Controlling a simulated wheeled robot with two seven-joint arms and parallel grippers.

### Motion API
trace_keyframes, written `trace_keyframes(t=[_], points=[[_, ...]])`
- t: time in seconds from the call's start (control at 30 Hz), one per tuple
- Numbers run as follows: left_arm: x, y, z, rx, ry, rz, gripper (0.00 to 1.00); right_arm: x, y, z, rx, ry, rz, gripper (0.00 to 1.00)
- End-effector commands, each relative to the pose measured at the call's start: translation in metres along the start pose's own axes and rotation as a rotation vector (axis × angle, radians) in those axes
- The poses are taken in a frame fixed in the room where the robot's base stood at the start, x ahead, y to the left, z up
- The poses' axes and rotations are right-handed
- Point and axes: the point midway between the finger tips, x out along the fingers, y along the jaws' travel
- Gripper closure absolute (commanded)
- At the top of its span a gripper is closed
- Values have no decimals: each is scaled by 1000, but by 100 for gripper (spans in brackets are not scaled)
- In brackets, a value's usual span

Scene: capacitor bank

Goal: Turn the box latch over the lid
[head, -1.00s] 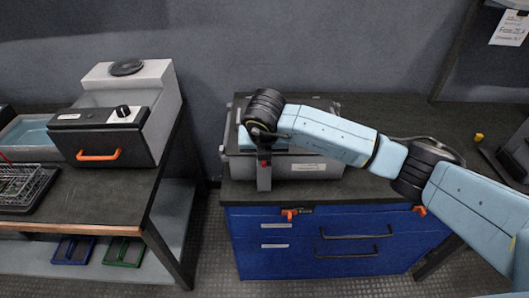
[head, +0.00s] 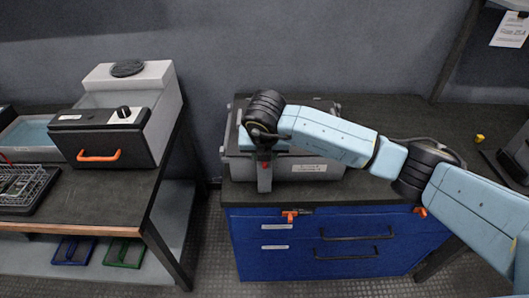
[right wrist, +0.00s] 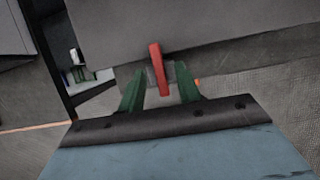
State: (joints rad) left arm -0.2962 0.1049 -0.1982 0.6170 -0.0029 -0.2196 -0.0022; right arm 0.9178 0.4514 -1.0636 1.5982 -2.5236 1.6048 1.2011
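The grey box (head: 236,168) stands on the worktop over the blue cabinet, with my right arm across its lid and front. My right gripper's fingers are hidden in the head view. In the right wrist view my right gripper (right wrist: 160,88) has two green fingers standing apart, one on each side of the red latch (right wrist: 156,68). The latch is a narrow bar, nearly upright in that picture, against the grey box wall (right wrist: 200,30). I cannot tell whether either finger touches it. Most of the lid is hidden by my arm. My left gripper is not in view.
The blue cabinet (head: 350,248) has dark handles and orange catches. A bench on the left holds a white and black machine (head: 155,110) and a wire basket (head: 22,186). A floor gap separates bench and cabinet. A small yellow object (head: 479,139) lies at right on the worktop.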

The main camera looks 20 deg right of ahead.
Motion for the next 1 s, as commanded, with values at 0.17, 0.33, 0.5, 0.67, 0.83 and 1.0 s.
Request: trace_keyframes(t=[0.17, 0.33, 0.5, 0.67, 0.83, 1.0], points=[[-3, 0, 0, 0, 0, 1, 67, -24, 0, 1, -1, -3, 3, 66], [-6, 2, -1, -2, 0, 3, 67, -63, 0, 2, -1, -5, 4, 66], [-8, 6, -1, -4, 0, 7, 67, -99, 0, 2, 0, -5, 4, 66], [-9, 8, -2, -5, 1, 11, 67, -122, 0, 1, 1, -3, 2, 66], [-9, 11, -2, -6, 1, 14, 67, -132, 0, 1, 1, -1, 1, 66], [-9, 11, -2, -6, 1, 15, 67, -133, 0, 0, 1, -1, 1, 66]])
